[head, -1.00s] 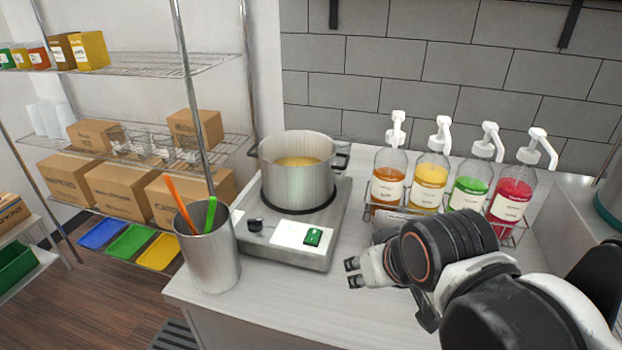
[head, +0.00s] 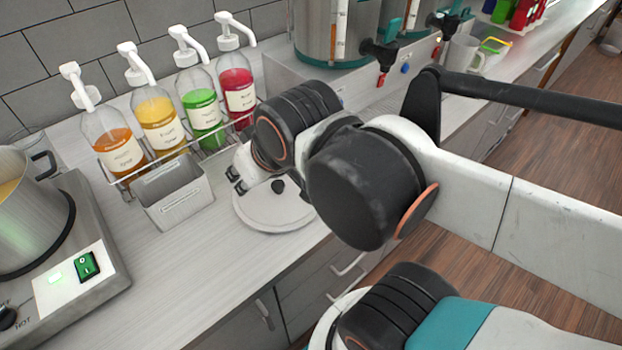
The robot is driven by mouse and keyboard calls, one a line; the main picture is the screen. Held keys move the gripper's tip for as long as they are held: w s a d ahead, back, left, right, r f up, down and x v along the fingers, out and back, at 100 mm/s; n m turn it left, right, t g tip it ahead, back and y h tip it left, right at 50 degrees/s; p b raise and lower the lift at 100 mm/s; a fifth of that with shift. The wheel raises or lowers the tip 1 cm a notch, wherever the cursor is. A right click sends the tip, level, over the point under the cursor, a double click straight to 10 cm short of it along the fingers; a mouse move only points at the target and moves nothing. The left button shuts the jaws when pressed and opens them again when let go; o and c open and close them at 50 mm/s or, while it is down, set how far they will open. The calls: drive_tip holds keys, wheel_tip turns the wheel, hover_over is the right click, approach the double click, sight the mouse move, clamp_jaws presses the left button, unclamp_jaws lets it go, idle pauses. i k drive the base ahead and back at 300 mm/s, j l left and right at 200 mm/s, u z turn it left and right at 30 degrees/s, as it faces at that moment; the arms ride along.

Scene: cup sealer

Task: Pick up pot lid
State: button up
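The pot lid (head: 268,212) is a round white-grey disc with a small black knob (head: 278,186). It lies flat on the pale counter, right of the small metal bin. My arm covers part of its far right side. My gripper (head: 237,180) shows at the lid's left back edge in the picture, with its two dark fingertips spread apart and nothing between them. It appears above the lid, left of the knob; the exact height is hard to tell. The pot (head: 28,215) with yellow liquid stands at the left edge on the hot plate (head: 100,225).
Several syrup pump bottles (head: 160,120) stand in a wire rack behind the metal bin (head: 178,197). Large metal dispensers (head: 335,40) with taps stand at the back. The counter (head: 185,270) is clear in front of the bin, left of the lid.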

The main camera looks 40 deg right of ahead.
sight(275, 205)
drive_tip(key=z, duration=0.4)
drive_tip(key=k+j+u, duration=0.1)
drive_tip(key=u, duration=1.3)
drive_tip(key=i+j+z, duration=0.1)
drive_tip(key=j+z, duration=0.15)
drive_tip(key=z, duration=0.15)
drive_tip(key=i+j+z, duration=0.1)
drive_tip(key=j+z, duration=0.15)
drive_tip(key=z, duration=0.15)
drive_tip(key=j+z, duration=0.25)
drive_tip(key=z, duration=0.15)
drive_tip(key=l+z, duration=0.25)
drive_tip(key=z, duration=0.15)
drive_tip(key=j+u, duration=0.35)
